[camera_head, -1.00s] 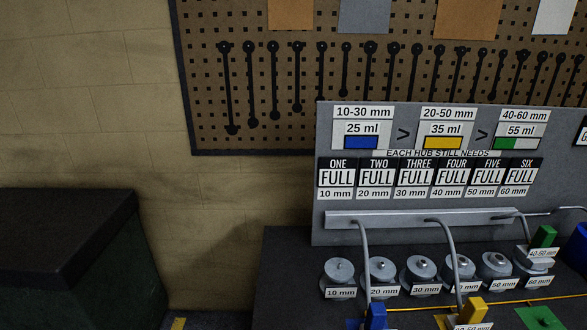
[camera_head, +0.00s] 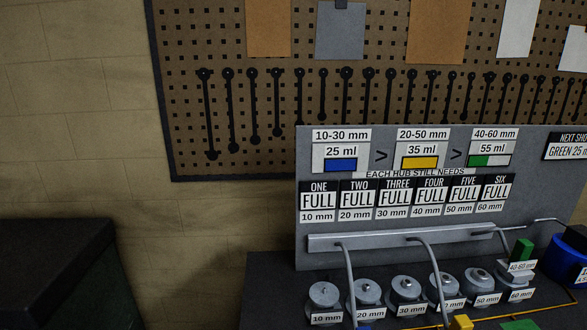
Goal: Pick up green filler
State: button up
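The green filler (camera_head: 523,249) is a small green block with a white "40-60 mm" tag, at the right of the bench. A grey tube runs near it from the rail, and it stands close to the 60 mm hub (camera_head: 514,281). A green patch (camera_head: 517,324) shows at the bottom edge. The yellow filler (camera_head: 461,322) is cut by the bottom edge, and only a sliver of blue (camera_head: 365,327) shows. My gripper is not in view.
Several grey hubs with size tags stand in a row before a grey sign board (camera_head: 420,210). A blue container (camera_head: 568,262) is at the far right. A dark box (camera_head: 60,275) stands at left. A pegboard (camera_head: 390,60) with tools hangs behind.

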aim_at(516, 268)
jog(key=i+l+z, duration=1.15)
jog(key=k+j, duration=0.05)
jog(key=k, duration=0.05)
